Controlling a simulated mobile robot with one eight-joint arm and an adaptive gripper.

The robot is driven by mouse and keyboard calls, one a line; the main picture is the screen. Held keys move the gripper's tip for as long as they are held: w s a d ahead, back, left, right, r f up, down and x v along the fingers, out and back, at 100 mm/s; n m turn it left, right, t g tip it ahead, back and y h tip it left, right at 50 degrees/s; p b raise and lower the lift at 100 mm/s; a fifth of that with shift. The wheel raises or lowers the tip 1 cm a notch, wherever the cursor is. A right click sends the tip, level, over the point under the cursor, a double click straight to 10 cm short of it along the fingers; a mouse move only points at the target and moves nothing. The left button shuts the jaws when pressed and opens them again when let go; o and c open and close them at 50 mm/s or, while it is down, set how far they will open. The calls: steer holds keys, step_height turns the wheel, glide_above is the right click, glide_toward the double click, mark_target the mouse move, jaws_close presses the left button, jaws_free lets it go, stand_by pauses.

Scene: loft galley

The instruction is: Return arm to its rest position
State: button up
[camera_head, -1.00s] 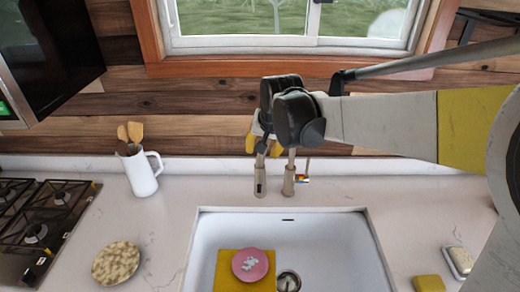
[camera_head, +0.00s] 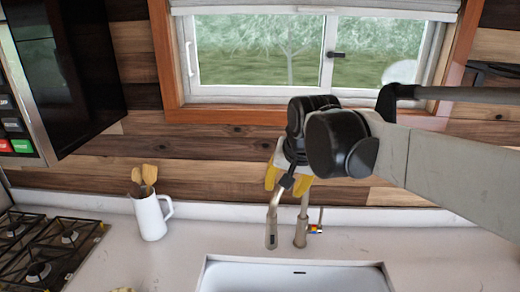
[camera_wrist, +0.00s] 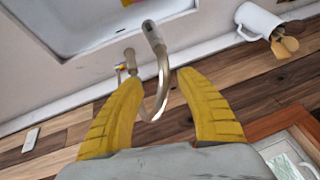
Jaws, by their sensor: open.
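My arm reaches in from the right. In the wrist view, the fingers of my gripper (camera_wrist: 158,82) are spread wide, and the curved faucet (camera_wrist: 163,75) shows between and beyond them. I cannot tell whether a finger touches it.
The white sink (camera_head: 290,277) lies in the counter below. A white pitcher (camera_head: 152,216) with wooden utensils stands left, beside the gas stove (camera_head: 40,250). A small multicoloured object (camera_head: 315,229) sits behind the faucet. A window (camera_head: 255,50) and a dark wall appliance (camera_head: 75,70) are above.

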steer(key=s+d+f+n+t+b, duration=0.1)
steer(key=s+d+f+b, duration=0.3)
steer(key=s+f+b, duration=0.4)
steer(key=s+d+f+n+h+b, duration=0.1)
steer(key=s+d+f+b, duration=0.4)
steer(key=f, duration=1.4)
steer(key=s+b, duration=0.4)
steer(key=s, duration=0.2)
steer(key=shift+s+d+n+t, duration=0.15)
steer(key=shift+s+n+t, duration=0.25)
